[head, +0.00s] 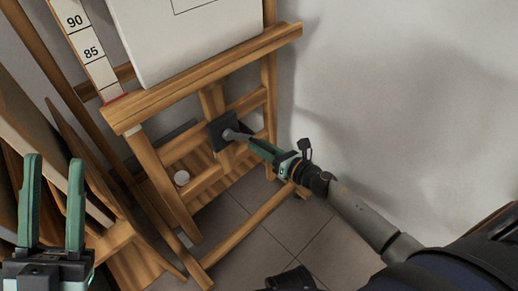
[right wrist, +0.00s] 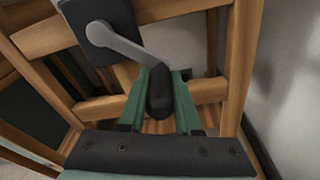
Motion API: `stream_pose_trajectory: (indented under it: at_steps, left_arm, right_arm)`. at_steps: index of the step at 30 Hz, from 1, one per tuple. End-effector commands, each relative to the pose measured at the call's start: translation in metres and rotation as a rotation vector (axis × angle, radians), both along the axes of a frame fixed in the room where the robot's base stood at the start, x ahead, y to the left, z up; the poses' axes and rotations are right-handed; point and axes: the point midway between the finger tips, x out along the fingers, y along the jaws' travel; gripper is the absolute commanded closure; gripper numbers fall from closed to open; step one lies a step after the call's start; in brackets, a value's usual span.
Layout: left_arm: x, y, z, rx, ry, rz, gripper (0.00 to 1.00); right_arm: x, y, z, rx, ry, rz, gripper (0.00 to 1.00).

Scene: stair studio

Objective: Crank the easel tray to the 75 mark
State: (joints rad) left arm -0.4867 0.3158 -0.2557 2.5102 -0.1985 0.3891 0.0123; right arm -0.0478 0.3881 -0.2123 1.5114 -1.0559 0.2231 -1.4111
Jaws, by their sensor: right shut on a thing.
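The wooden easel tray (head: 200,78) crosses the easel with a white canvas (head: 185,35) resting on it. The number scale (head: 88,45) shows 90 and 85, and a red line (head: 116,99) sits below 85 at the tray's left end; no 75 is visible. The crank has a black plate (head: 221,131) and a grey arm (head: 237,135). In the right wrist view the grey arm (right wrist: 128,45) leads to a dark handle (right wrist: 160,92). My right gripper (head: 254,143) is shut on that handle. My left gripper (head: 53,158) is open and empty at lower left.
Wooden boards (head: 75,165) lean at the left, near my left gripper. A pale wall (head: 400,80) stands at the right, with open tiled floor (head: 300,235) below.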

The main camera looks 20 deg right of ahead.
Motion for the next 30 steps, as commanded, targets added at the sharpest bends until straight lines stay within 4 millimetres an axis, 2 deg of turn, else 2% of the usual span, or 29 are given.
stream_pose_trajectory:
  at_steps: [3,17,18,26,30]
  left_arm:
    - [-0.0001,0.0001,0.0008,0.000,-0.001,0.000,0.60]
    - [0.0001,0.0009,0.0014,-0.006,-0.001,0.003,0.60]
    - [0.0001,0.0011,0.0016,-0.006,-0.001,0.003,0.60]
    - [0.0004,0.0016,0.0020,-0.011,-0.001,0.006,0.60]
    - [0.0005,0.0016,0.0019,-0.011,-0.001,0.006,0.60]
  right_arm:
    - [0.0034,-0.0046,0.0062,0.002,-0.007,-0.007,1.00]
    - [0.0041,-0.0062,0.0074,0.004,-0.007,-0.008,1.00]
    - [0.0042,-0.0063,0.0074,0.004,-0.007,-0.008,0.67]
    - [0.0028,-0.0046,0.0056,0.004,-0.004,-0.006,0.38]
    - [0.0024,-0.0040,0.0049,0.004,-0.003,-0.005,0.38]
